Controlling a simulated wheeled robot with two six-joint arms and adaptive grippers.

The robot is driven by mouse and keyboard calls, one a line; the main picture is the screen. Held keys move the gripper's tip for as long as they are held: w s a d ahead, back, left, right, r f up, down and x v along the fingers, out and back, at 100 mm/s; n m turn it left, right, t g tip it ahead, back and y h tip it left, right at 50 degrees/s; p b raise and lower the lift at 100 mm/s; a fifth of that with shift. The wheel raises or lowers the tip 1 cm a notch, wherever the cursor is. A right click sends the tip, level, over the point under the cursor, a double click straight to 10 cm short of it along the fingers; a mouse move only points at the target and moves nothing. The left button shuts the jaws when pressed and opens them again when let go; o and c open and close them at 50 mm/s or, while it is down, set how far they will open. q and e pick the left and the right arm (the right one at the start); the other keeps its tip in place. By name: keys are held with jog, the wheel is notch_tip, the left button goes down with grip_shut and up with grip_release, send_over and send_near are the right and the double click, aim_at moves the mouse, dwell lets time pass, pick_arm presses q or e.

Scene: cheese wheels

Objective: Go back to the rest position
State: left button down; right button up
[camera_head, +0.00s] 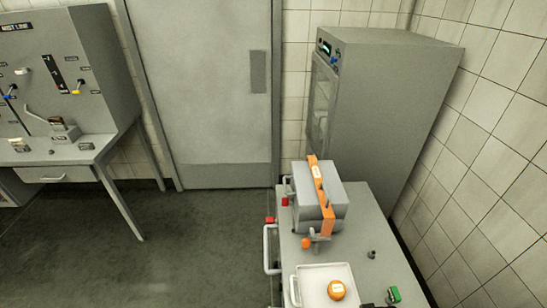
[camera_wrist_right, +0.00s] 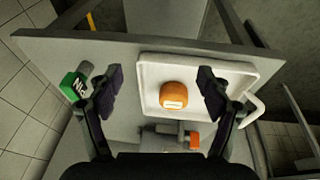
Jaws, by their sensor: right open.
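My right gripper (camera_wrist_right: 160,90) shows in the right wrist view with its two dark fingers spread wide and nothing between them. An orange cheese wheel (camera_wrist_right: 173,95) with a pale label lies in a white tray (camera_wrist_right: 150,70) beyond the fingertips. In the head view the cheese wheel (camera_head: 337,290) sits in the white tray (camera_head: 311,272) at the bottom, on a grey table (camera_head: 362,220). A small dark shape at the bottom edge beside the tray may be part of my right gripper; I cannot tell. My left gripper is in neither view.
A grey machine with an orange band (camera_head: 320,190) stands on the table behind the tray. A green block (camera_head: 394,294) lies right of the tray. A tall grey cabinet (camera_head: 385,110) stands behind. A control bench (camera_head: 60,160) is at left, with open floor (camera_head: 190,250) between.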

jog(key=s+d+f+g+b, duration=0.15)
jog(key=s+f, duration=0.25)
jog(key=f, duration=0.8)
jog(key=s+f+t+b, duration=0.1)
jog(key=s+f+b, duration=0.15)
jog(key=f, duration=0.85)
jog(key=s+d+f+g+b, duration=0.1)
jog(key=s+f, duration=1.2)
jog(key=s, duration=0.3)
jog(key=shift+f+b, duration=0.15)
jog(key=shift+b, duration=0.2)
